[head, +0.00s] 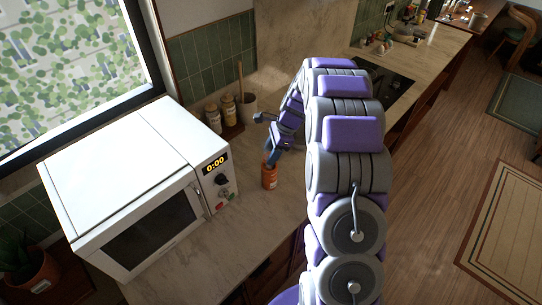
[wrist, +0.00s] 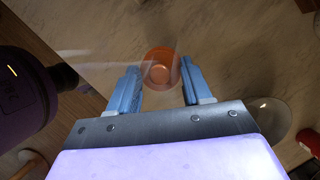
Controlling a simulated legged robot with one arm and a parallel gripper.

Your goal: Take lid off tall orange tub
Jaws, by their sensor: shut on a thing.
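The tall orange tub (head: 269,180) stands upright on the counter, to the right of the microwave. My gripper (head: 270,158) points down at its top, with its blue fingers at the rim. In the wrist view my gripper (wrist: 159,66) has a finger on each side of the round orange top (wrist: 160,68), which shows a paler inner circle. The gripper is shut on the lid. I cannot tell whether the lid is still seated on the tub, as the fingers cover the join in the head view.
A white microwave (head: 130,180) stands close on the left. Two jars (head: 228,109) and a crock (head: 247,104) with a wooden utensil stand behind. A clear rounded thing (wrist: 271,117) is close on the right in the wrist view. Bare counter (head: 230,240) lies in front of the tub.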

